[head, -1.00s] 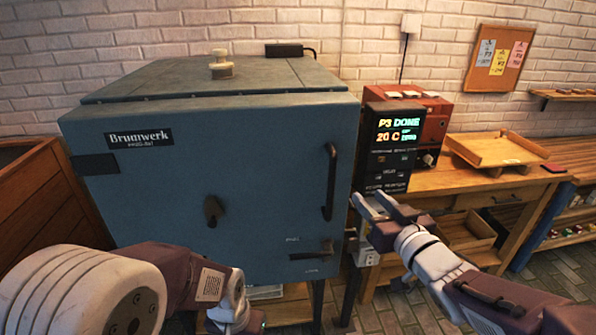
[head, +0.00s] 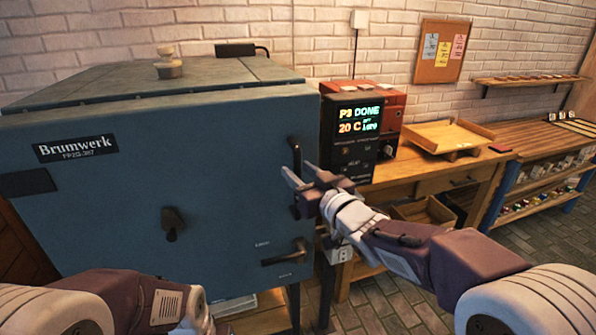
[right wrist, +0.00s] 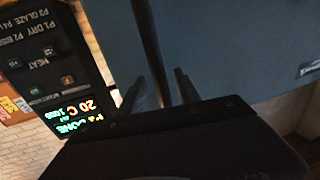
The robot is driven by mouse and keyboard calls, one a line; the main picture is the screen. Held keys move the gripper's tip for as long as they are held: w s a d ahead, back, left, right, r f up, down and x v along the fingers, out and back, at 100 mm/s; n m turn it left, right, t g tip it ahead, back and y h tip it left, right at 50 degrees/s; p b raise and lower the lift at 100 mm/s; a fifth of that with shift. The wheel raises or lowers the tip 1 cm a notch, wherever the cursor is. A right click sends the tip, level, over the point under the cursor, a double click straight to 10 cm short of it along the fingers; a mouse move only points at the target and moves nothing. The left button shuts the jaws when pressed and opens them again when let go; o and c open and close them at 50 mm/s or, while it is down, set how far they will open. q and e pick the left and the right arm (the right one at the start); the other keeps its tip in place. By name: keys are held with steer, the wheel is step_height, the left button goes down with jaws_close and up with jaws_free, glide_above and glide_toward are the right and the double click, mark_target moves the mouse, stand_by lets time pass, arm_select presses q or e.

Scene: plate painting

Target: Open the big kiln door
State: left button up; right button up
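The big blue kiln (head: 100,210) fills the left of the head view, and its front door looks shut. A dark upright handle (head: 295,158) is on the door's right side. A dark lever (head: 285,256) lies roughly level below it. My right gripper (head: 298,180) is at the upright handle. In the right wrist view the handle bar (right wrist: 152,45) runs between the two fingers (right wrist: 163,90), with gaps seeming to show beside it. Firm contact cannot be made out. My left gripper (head: 195,318) is low in front of the kiln; its fingers are not clear.
A controller (head: 357,135) with a lit screen stands right of the door, close to my right gripper. A workbench (head: 415,180) with a wooden tray (head: 448,136) extends to the right. A shelf (head: 540,165) stands farther right. The floor (head: 395,300) between is clear.

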steer(key=shift+w+a, duration=0.35)
steer(key=shift+d, duration=0.1)
jaws_close()
stand_by(1.1)
